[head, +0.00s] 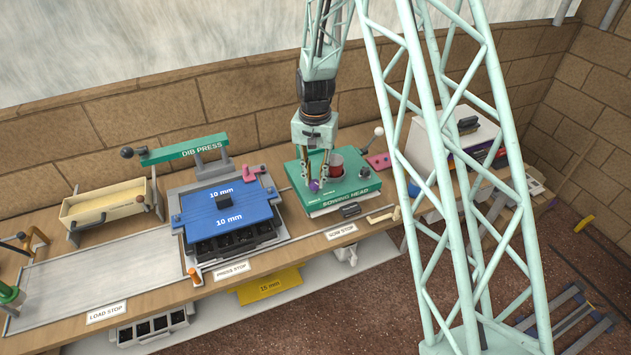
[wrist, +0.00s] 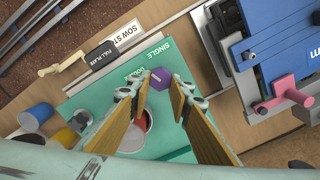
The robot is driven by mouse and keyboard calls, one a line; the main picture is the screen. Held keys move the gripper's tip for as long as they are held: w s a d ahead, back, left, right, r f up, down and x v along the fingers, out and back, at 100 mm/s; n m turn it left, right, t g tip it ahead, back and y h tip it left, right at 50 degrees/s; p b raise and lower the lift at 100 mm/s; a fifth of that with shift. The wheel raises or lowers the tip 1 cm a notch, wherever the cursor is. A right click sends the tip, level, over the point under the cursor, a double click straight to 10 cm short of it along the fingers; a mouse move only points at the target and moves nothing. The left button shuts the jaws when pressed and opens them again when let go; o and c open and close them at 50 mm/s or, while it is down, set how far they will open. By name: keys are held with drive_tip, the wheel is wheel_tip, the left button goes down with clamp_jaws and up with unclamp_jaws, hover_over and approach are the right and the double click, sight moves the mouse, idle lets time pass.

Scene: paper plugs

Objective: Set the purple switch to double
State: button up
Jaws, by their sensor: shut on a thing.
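The purple switch (head: 314,185) sits on the front of the green sowing head (head: 345,193), near its left side. My gripper (head: 316,181) points down at it with one finger on either side, shut on the switch. In the wrist view the switch (wrist: 157,80) shows between the two fingertips (wrist: 161,83). A label reading "SINGLE" lies beside it on the green top. A second label next to it is partly covered by a finger, and only its first letters show. Which label the switch points at cannot be told.
A red cup-like part (head: 336,165) stands on the sowing head close behind my gripper. A lever with a grey ball (head: 379,131) stands at the right.

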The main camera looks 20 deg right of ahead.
sight(314, 181)
drive_tip(key=n+b, duration=0.2)
drive_tip(key=n, duration=0.2)
drive_tip(key=shift+a+f+n, duration=0.1)
drive_tip(key=shift+a+n, duration=0.05)
drive_tip(key=shift+n, duration=0.25)
drive_tip(key=n+b, duration=0.1)
drive_tip(key=n, duration=0.3)
drive_tip(key=shift+a+n, duration=0.1)
drive_tip(key=shift+n, duration=0.2)
drive_tip(key=shift+b, duration=0.3)
drive_tip(key=o, duration=0.8)
drive_tip(key=shift+o, duration=0.2)
drive_tip(key=shift+r, duration=0.2)
wheel_tip(314, 181, up, 12)
